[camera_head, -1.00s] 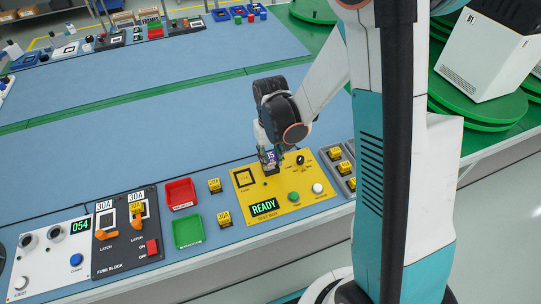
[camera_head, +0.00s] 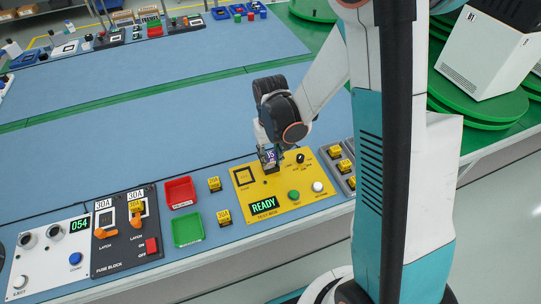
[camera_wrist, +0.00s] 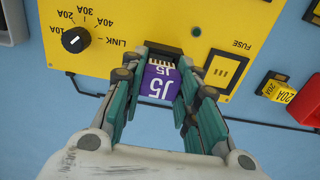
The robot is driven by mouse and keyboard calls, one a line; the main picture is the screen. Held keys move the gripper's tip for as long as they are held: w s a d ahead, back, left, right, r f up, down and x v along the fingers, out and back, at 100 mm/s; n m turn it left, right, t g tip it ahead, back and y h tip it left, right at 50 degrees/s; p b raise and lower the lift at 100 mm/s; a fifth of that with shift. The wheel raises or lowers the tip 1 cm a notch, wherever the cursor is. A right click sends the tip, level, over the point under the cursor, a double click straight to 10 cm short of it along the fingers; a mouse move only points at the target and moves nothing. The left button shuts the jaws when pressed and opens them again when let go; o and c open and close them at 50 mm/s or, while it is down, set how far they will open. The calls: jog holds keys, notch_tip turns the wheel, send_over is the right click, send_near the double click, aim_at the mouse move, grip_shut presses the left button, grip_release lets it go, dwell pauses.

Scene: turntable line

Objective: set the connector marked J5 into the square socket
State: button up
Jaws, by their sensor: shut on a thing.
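My gripper (camera_wrist: 153,88) is shut on a purple connector (camera_wrist: 159,83) marked J5, with pale contacts along its front edge. In the head view, the connector (camera_head: 271,156) is held low over the back edge of the yellow test box (camera_head: 279,211). In the wrist view, a dark square opening (camera_wrist: 169,48) in the yellow panel lies just ahead of the contacts, partly hidden by the fingers. I cannot tell whether the connector touches it. A separate outlined socket (camera_wrist: 222,73) marked FUSE lies to its right; it also shows in the head view (camera_head: 244,176).
A black selector knob (camera_wrist: 75,40) sits left of the connector. The box display (camera_head: 264,206) reads READY.

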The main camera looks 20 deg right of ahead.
jog(key=shift+f+b, duration=0.55)
jog(key=shift+f, duration=0.1)
jog(key=o, duration=0.9)
jog(key=shift+r, duration=0.15)
notch_tip(320, 180, up, 12)
jog(key=shift+f, duration=0.1)
jog(key=s+r+t, duration=0.2)
jog(key=s+r, duration=0.1)
jog(key=s, duration=0.2)
jog(key=s+r+t, duration=0.2)
jog(key=s+r, duration=0.2)
jog(key=s, duration=0.1)
jog(key=s+r+t, duration=0.3)
jog(key=s+r, duration=0.1)
jog(key=s, duration=0.1)
